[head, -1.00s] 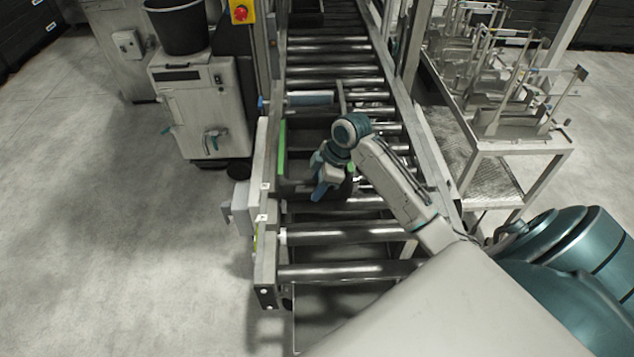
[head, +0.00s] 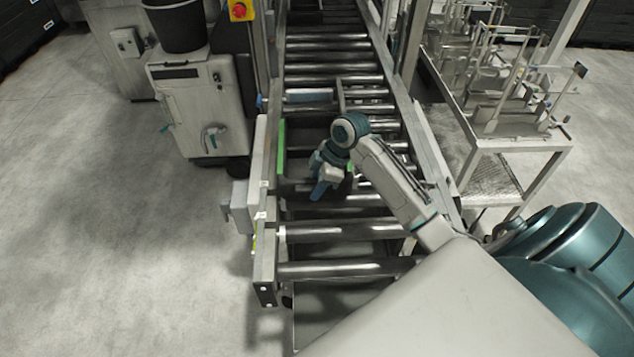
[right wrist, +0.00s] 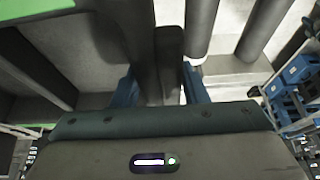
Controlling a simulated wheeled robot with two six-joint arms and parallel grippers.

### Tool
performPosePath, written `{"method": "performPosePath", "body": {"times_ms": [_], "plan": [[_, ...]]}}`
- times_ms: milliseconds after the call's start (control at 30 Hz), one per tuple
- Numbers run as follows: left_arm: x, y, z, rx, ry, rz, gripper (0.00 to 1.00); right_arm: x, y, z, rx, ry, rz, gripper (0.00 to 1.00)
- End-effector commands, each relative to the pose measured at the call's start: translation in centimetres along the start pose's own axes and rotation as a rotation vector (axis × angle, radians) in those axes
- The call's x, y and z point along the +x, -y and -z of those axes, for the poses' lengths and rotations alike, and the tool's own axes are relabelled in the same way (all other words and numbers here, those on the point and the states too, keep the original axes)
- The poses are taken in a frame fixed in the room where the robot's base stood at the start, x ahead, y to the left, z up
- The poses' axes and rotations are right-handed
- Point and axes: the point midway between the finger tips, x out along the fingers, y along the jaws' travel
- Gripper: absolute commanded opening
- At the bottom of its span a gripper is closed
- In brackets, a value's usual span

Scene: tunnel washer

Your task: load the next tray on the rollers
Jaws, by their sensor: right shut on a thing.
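A dark grey tray (head: 304,134) with a bright green strip (head: 281,147) along its left side sits on the roller conveyor, partly hidden under my right arm. My right gripper (head: 322,189) points down at the tray's near edge. In the right wrist view its blue fingers (right wrist: 162,88) are on either side of a dark upright part (right wrist: 169,55), which looks like the tray's wall or handle, and are shut on it. The tray's grey inside (right wrist: 85,78) and green edge (right wrist: 35,18) show at the left there. My left gripper is not in view.
Bare rollers (head: 335,232) lie in front of the tray, and more run away behind it. Metal side rails flank them. A white machine (head: 203,110) with a black bucket (head: 178,25) stands left. A metal table (head: 520,146) with upright racks stands right. Floor at left is clear.

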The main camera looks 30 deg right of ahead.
Motion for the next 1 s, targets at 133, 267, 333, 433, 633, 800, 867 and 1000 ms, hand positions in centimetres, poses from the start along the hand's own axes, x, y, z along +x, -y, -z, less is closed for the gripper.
{"method": "performPosePath", "body": {"times_ms": [133,267,333,433,633,800,867,1000], "plan": [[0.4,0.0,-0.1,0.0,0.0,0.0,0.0,0.7,0.0,-0.2,0.0,-0.001,0.0,0.08],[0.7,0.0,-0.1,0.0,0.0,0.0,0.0,1.3,0.0,-0.5,0.0,0.0,0.0,0.08],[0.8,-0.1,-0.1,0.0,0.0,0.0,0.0,1.6,0.0,-0.6,0.0,0.0,0.0,0.08],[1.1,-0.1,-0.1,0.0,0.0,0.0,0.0,2.1,0.0,-0.8,0.0,0.0,0.0,0.08],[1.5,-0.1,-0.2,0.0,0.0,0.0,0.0,3.0,0.0,-1.2,0.0,0.0,-0.001,0.08],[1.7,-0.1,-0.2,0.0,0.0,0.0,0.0,3.4,0.0,-1.4,-0.001,0.0,-0.001,0.08],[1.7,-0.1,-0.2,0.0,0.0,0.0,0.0,3.5,0.0,-1.4,-0.001,0.0,-0.001,0.08],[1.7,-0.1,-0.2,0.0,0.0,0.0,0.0,3.5,0.0,-1.4,-0.001,0.0,-0.001,0.08]]}}
